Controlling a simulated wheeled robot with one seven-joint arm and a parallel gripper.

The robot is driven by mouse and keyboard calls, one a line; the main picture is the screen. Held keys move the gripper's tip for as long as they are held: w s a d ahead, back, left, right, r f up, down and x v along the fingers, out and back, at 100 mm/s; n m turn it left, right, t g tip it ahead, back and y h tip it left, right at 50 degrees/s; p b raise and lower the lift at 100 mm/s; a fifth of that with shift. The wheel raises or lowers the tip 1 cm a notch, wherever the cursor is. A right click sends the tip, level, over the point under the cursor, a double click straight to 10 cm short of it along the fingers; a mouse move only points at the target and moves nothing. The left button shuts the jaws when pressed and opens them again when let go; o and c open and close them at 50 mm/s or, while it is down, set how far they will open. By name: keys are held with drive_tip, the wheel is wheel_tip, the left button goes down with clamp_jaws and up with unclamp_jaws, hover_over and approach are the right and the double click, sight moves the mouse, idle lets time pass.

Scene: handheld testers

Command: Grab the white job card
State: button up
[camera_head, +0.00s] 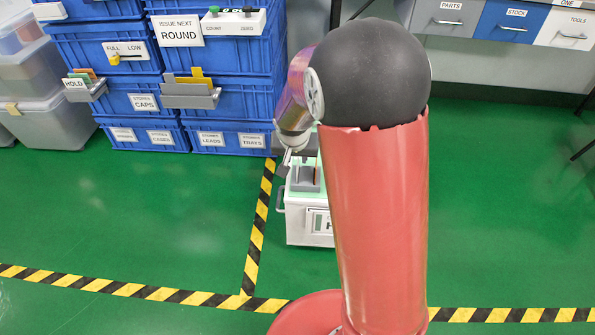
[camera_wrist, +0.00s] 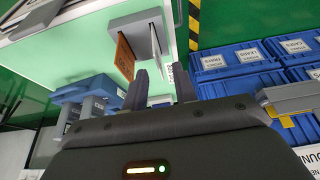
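The white job card (camera_wrist: 155,40) stands in a grey holder (camera_wrist: 128,21) in the wrist view, seen nearly edge-on. An orange card (camera_wrist: 124,56) stands beside it in the same holder. My gripper (camera_wrist: 160,70) is open, with one dark finger to each side of the white card's line. The card's near edge lies about level with the fingertips; I cannot tell if it is between them. No contact shows. In the head view my gripper (camera_head: 289,158) is small beside the grey holder (camera_head: 304,186), and the white card is not clear there.
The holder is on a white cart (camera_head: 308,226), partly hidden by my red arm. Blue crates (camera_head: 160,100) with labels and smaller card racks (camera_head: 192,96) stand to the left. Drawers (camera_head: 507,20) are at the back right.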

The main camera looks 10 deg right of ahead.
drive_tip(key=x, duration=0.6)
drive_tip(key=shift+d+f, duration=0.15)
drive_tip(key=shift+f, duration=0.05)
clamp_jaws()
